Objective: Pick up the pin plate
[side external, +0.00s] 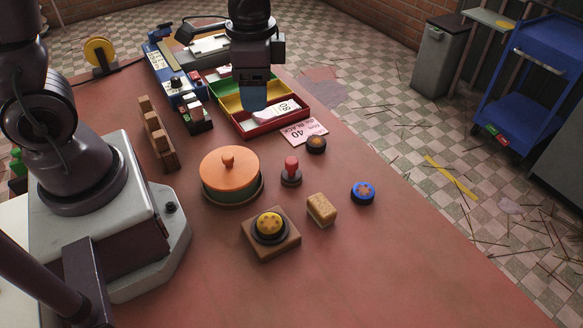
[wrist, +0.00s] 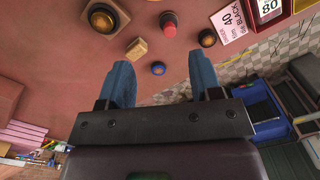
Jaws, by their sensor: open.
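Several small round pieces lie on the red table, and I cannot tell for sure which is the pin plate. One is a blue-rimmed disc (side external: 362,193) with a brown patterned top; it also shows between my fingers in the wrist view (wrist: 158,69). One is a yellow dotted disc (side external: 269,225) on a wooden block (side external: 273,247). One is a dark disc with a brown top (side external: 316,144), also in the wrist view (wrist: 207,38). My gripper (side external: 254,104) is open and empty. In the side view its blue fingers appear in front of the compartment tray, apart from the discs.
The compartment tray (side external: 268,126) holds number cards. An orange-lidded round pot (side external: 229,172), a red-knobbed stamp (side external: 291,171) and a tan block (side external: 321,208) stand on the table. A wooden rack (side external: 157,133) is at left. The table's front right is clear.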

